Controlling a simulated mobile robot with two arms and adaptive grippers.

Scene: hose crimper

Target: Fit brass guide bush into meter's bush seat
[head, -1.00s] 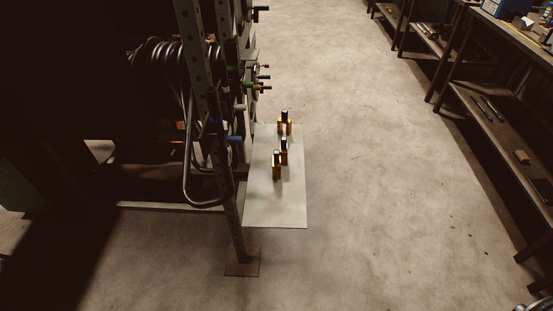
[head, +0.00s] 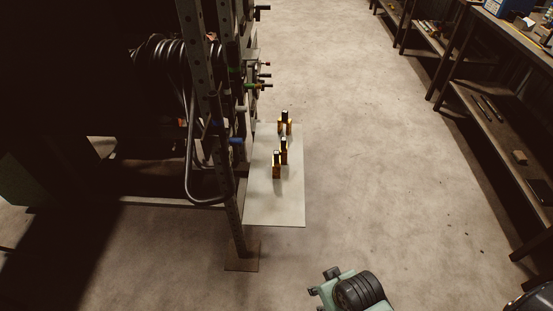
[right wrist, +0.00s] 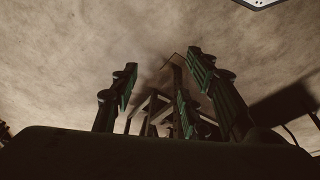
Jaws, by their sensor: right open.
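Three small upright brass-coloured pieces with dark tops stand on a pale plate (head: 275,205) in the head view: one at the back (head: 285,123), one in the middle (head: 284,152) and one at the front (head: 276,165). They are too small to tell which is the guide bush. I cannot make out the meter or its bush seat. My right gripper (head: 322,283) is at the bottom of the head view, in front of and right of the plate, well apart from the pieces. In the right wrist view (right wrist: 163,75) its fingers are spread and empty. My left gripper is not in view.
A dark steel rack post (head: 222,140) with a bent tube (head: 189,155) and coiled hose (head: 160,55) stands left of the plate. Small valve handles (head: 262,86) stick out behind the plate. Shelving (head: 500,125) lines the right side. The floor between is clear.

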